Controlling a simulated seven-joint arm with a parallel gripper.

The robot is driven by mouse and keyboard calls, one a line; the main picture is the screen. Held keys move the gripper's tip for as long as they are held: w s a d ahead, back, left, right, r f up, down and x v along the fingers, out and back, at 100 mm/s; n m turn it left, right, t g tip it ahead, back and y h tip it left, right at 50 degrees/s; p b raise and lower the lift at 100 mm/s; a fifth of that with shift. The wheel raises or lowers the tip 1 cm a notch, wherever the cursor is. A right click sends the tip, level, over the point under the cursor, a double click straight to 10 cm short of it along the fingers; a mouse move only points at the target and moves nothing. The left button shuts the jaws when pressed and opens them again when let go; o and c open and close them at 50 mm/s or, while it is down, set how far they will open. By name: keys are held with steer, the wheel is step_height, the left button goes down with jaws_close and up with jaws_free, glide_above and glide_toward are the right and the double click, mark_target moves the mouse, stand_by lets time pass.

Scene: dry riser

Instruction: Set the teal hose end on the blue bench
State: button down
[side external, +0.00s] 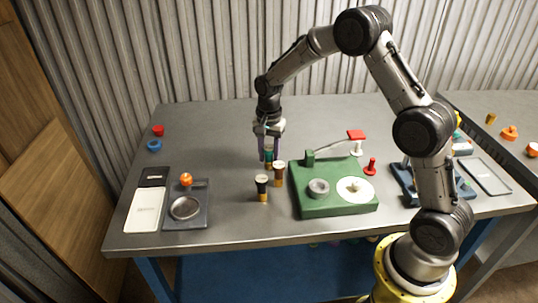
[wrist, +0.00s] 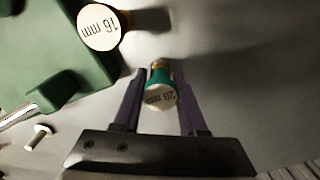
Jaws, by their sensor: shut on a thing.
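The teal hose end (wrist: 158,76) has a pale round cap marked "20 mm" and a brass-coloured end. My gripper (wrist: 157,88) is shut on it, with a purple finger on either side. In the side view my gripper (side external: 268,158) is over the table's middle, just left of the green fixture; the hose end (side external: 268,164) is mostly hidden by the fingers. I cannot tell whether it touches the tabletop. The large table has a grey top (side external: 225,135) and a blue lower shelf (side external: 270,275). A smaller dark blue fixture (side external: 403,185) is partly behind my arm.
A black-capped hose end (side external: 262,188) and a brown one (side external: 279,173) stand close in front. The green fixture (side external: 335,203) is to their right. A grey tray (side external: 187,222) and a white-and-black panel (side external: 145,210) lie left. The table's back left is mostly clear.

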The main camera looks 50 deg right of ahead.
steer(key=shift+f, duration=0.1)
steer(key=shift+c, duration=2.3)
jaws_free()
